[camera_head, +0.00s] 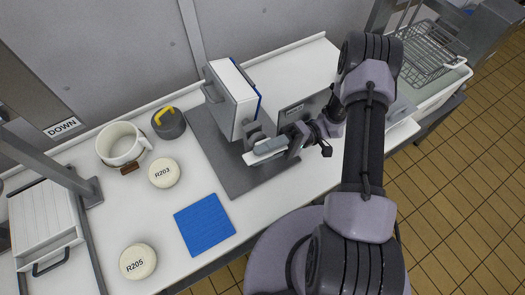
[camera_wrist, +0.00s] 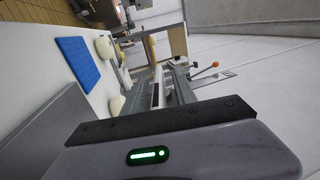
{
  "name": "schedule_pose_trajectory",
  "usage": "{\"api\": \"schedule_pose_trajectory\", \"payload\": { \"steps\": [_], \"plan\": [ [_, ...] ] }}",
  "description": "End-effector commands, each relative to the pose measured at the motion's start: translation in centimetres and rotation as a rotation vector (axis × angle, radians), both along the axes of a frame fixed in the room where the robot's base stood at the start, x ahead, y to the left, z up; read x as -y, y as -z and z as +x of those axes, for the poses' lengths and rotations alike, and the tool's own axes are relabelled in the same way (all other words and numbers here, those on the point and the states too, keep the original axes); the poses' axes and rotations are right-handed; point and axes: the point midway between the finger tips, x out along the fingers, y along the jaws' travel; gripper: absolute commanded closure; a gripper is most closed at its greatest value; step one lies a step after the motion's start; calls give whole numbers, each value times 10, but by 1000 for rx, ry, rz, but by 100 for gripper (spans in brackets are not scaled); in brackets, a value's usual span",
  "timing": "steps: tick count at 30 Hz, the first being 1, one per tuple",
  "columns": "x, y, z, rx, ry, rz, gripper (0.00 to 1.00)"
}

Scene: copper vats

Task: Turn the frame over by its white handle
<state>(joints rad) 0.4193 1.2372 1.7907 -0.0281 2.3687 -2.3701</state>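A grey box-like frame (camera_head: 236,97) with a white top face and a blue edge stands upright on a dark grey mat (camera_head: 212,128) on the white bench. My gripper (camera_head: 268,149) is low at the frame's right front side, beside or touching it. A pale bar (camera_head: 265,157) shows at the fingers; I cannot tell whether it is the white handle or part of the gripper. In the wrist view, a white strip (camera_wrist: 157,88) lies among grey parts just beyond my gripper. The fingers are not clear enough to tell open from shut.
A blue square (camera_head: 204,224), round weights marked R203 (camera_head: 164,173) and R205 (camera_head: 138,262), a white mug (camera_head: 122,145) and a dark pot with a yellow handle (camera_head: 168,122) are on the bench. A grey box with a label (camera_head: 302,107) stands behind my gripper. A wire basket (camera_head: 432,50) is at right.

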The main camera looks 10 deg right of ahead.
Motion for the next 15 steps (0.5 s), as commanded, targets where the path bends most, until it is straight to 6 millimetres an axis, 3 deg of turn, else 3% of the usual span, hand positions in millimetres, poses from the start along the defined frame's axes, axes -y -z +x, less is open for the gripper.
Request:
{"api": "schedule_pose_trajectory", "payload": {
  "steps": [8,15],
  "plan": [
    [2,1,1,1,0,0,67],
    [47,11,15,1,2,-2,67]
  ]
}}
